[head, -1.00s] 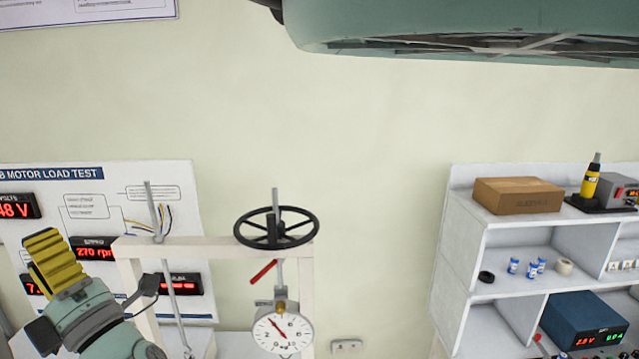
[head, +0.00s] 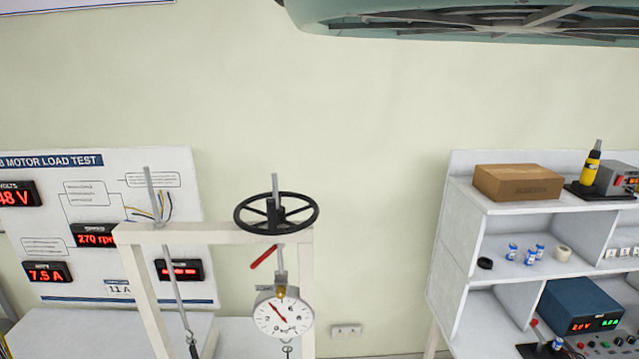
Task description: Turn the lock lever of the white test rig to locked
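The white test rig (head: 215,233) stands left of the middle, a frame with a black handwheel (head: 277,213) on top. The red lock lever (head: 263,256) sticks out from the spindle just under the top beam, slanting down to the left. A round white dial gauge (head: 282,313) hangs below it, and nothing touches the lever.
A test board (head: 110,180) with red displays stands behind the rig at left. A slanted grey rod (head: 170,265) stands at the rig's left side. White shelves (head: 465,225) with a cardboard box (head: 517,182) stand at right.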

